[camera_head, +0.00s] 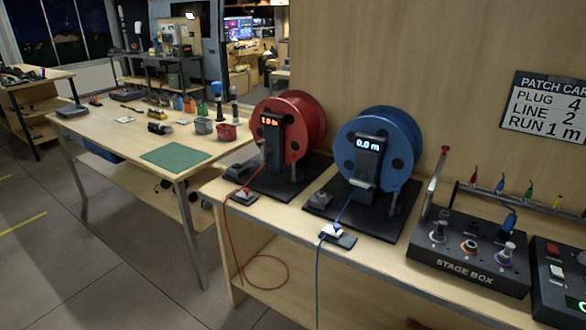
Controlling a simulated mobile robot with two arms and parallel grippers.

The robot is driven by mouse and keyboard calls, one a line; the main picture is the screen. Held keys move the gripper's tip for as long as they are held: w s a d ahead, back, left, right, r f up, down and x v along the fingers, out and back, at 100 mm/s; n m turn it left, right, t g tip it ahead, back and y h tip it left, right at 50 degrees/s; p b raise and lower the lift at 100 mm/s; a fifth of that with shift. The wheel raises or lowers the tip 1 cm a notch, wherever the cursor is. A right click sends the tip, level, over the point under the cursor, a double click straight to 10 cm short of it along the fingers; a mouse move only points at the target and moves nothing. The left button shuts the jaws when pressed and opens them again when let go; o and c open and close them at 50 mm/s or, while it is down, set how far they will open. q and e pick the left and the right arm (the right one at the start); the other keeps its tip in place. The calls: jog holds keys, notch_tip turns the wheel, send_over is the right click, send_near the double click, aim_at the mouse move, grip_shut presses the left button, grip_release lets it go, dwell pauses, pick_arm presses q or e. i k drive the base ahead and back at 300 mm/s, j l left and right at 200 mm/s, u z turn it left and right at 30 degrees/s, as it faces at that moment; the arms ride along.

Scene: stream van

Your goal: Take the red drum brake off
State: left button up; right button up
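The red cable drum (303,125) stands on a black base plate (290,185) at the left end of the near bench. A dark post in front of it carries a lit display (270,120), which seems to read about 1.0 m. A small lever-like part (262,148) shows at the left of this post. It is too small to tell whether it is the brake or how it is set. A red cable (228,240) runs from the drum through a small block (243,196) and hangs over the bench edge in a loop. Neither of my grippers is in view.
A blue drum (385,140) stands close on the right, its display (368,145) reading 0.0 m. Further right are the stage box (470,250) and another black box (558,275). A patch card (545,105) reads plug 4, line 2, run 1 m.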

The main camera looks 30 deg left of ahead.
aim_at(293, 159)
jog(key=i+j+u, duration=0.1)
jog(key=j, duration=0.4)
jog(key=i+j+u, duration=0.15)
jog(key=j, duration=0.35)
jog(key=i+j+u, duration=0.1)
jog(key=i+j, duration=0.2)
jog(key=j, duration=0.15)
jog(key=i+j+u, duration=0.15)
jog(key=j, duration=0.3)
jog(key=i+j+u, duration=0.1)
jog(key=i+j, duration=0.25)
